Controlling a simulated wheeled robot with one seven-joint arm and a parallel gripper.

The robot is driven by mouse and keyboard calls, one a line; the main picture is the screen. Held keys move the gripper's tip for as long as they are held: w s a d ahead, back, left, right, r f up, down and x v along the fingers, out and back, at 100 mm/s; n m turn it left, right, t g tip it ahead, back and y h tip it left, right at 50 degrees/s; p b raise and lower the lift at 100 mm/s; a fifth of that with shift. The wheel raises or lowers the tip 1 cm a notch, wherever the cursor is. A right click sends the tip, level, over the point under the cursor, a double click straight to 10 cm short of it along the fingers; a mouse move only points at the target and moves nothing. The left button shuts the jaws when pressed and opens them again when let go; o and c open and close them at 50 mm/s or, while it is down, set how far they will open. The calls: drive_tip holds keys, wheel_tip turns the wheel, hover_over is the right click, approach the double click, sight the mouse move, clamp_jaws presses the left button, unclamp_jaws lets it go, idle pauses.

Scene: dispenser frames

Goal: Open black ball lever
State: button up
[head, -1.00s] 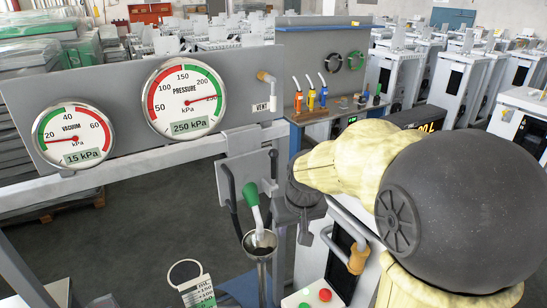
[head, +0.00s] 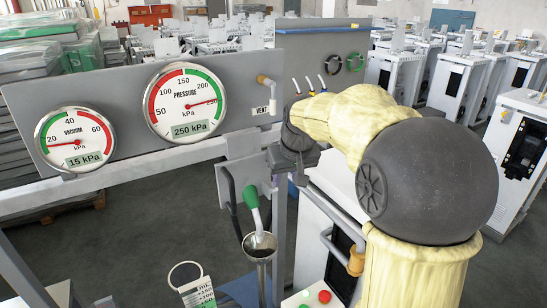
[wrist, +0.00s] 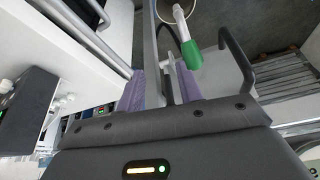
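My gripper (wrist: 160,86) shows in the wrist view with its two purple fingers apart and nothing held between them. A grey metal post runs behind the gap. In the head view the dark wrist (head: 297,140) hides most of the gripper. A black bent lever (head: 229,190) hangs beside the grey bracket left of my gripper; a black bent bar (wrist: 238,60) shows right of the fingers in the wrist view. I cannot make out a black ball on either. A white spout with a green grip (head: 251,196) stands by the bracket, also in the wrist view (wrist: 192,53).
A metal cup (head: 259,246) is below the green grip. A gauge panel (head: 120,90) spans the upper left. A grey tube handle (head: 338,215) and red and green buttons (head: 324,296) lie right of and below my gripper.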

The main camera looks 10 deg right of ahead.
drive_tip(key=w+p, duration=0.1)
drive_tip(key=w, duration=0.2)
drive_tip(key=w+p, duration=0.2)
drive_tip(key=w, duration=0.1)
drive_tip(key=w+a+p, duration=0.1)
drive_tip(key=w, duration=0.3)
drive_tip(key=shift+a+p, duration=0.1)
drive_tip(key=shift+p, duration=0.25)
drive_tip(key=shift+w+f+p, duration=0.1)
drive_tip(key=shift+f+p, duration=0.25)
drive_tip(key=shift+f, duration=0.25)
drive_tip(key=shift+c, duration=0.5)
clamp_jaws()
